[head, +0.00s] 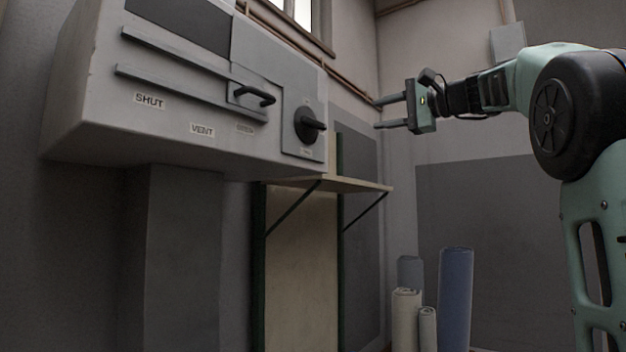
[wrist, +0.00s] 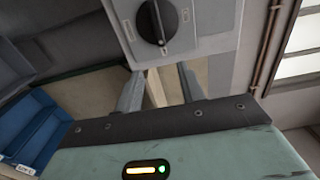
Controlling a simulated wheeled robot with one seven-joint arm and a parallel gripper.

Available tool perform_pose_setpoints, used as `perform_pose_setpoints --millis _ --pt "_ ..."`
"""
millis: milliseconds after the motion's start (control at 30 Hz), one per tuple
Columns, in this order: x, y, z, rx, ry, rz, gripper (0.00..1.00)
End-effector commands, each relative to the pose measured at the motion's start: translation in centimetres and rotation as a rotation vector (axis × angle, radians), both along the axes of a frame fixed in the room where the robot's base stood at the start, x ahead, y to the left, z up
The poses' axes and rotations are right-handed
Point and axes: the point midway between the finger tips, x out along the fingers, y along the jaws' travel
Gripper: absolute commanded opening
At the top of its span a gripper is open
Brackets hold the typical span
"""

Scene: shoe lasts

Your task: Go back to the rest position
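My gripper (head: 379,112) is at the upper middle right in the head view, its two fingers pointing left and apart. In the wrist view my gripper (wrist: 158,82) shows two spread fingers with nothing between them but background. The gripper is open and empty. A grey wall cabinet (head: 85,90) stands to its left in the head view, with a clear gap between them. The cabinet carries a black rotary knob (head: 309,125) and a black slide handle (head: 254,95) near the labels SHUT, VENT and a third, unreadable one. The knob also shows in the wrist view (wrist: 157,22).
A bracketed shelf (head: 350,184) juts out below the gripper. Rolls stand on the floor at the lower right, among them a blue roll (head: 455,300) and a cream roll (head: 406,320). Blue bins (wrist: 35,130) show at the left in the wrist view. Pipes run along the wall.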

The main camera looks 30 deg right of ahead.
Motion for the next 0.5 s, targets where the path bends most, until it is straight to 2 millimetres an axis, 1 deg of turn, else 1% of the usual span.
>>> perform_pose_setpoints --millis 200,267,367,467,500 --pt "0.1 0.1 -0.1 0.000 0.002 0.002 0.39" --pt "0.7 0.6 -1.0 0.000 0.020 0.013 0.39" --pt "2.7 2.6 -3.9 -0.010 0.081 0.048 0.39" --pt "5.1 6.2 -8.7 -0.042 0.179 0.108 0.39" --pt "5.9 8.0 -10.9 -0.064 0.223 0.137 0.39"
